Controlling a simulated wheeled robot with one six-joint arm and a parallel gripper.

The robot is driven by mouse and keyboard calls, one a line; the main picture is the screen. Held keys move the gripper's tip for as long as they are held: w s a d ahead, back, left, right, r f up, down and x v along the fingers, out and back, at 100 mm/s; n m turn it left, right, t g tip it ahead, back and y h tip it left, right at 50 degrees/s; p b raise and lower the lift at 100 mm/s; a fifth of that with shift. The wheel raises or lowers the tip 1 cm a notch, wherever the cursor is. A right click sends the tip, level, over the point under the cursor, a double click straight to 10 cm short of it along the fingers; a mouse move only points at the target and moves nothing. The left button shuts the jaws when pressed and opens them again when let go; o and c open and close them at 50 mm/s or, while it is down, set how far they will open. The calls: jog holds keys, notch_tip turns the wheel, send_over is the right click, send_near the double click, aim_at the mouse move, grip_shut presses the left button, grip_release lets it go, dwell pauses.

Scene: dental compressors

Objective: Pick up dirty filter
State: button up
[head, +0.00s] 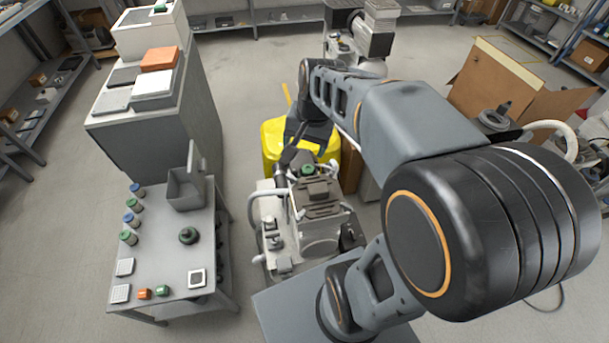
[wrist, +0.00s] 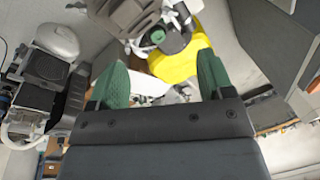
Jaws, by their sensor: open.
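No part is clearly marked as the dirty filter. A round green-topped part (head: 307,170) sits on the compressor (head: 320,215) in the head view, just by the end of my arm; it may be the filter. In the wrist view, a round green part with a dark centre (wrist: 157,36) lies beyond my fingertips, roughly between them. My gripper (wrist: 163,78) is open, its two green fingers wide apart with nothing held between them. In the head view the gripper points down over the compressor and is partly hidden by its own dark links.
A yellow container (head: 272,138) stands behind the compressor. A cardboard box (head: 500,75) is at right.

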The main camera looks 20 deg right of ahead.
jog(key=w+d+f+m+y+b, duration=0.1)
jog(key=w+d+f+m+b, duration=0.2)
jog(key=w+d+f+m, duration=0.25)
jog(key=m+g+y+b, duration=0.1)
jog(key=m+y+b, duration=0.1)
jog(key=m+b, duration=0.3)
send_near(308, 168)
jog(key=shift+w+a+f+m+y+b, duration=0.1)
jog(key=shift+a+f+m+b, duration=0.25)
jog(key=shift+f, duration=1)
jog(key=shift+w+a+f+m+y+b, duration=0.15)
jog(key=shift+a+f+m, duration=0.35)
jog(key=shift+f, duration=0.85)
jog(key=shift+w+a+f+m+y+b, duration=0.1)
jog(key=shift+a+f+m+b, duration=0.35)
jog(key=shift+f, duration=0.9)
jog(key=shift+a, duration=0.1)
jog(key=shift+n, duration=0.25)
jog(key=c, duration=1)
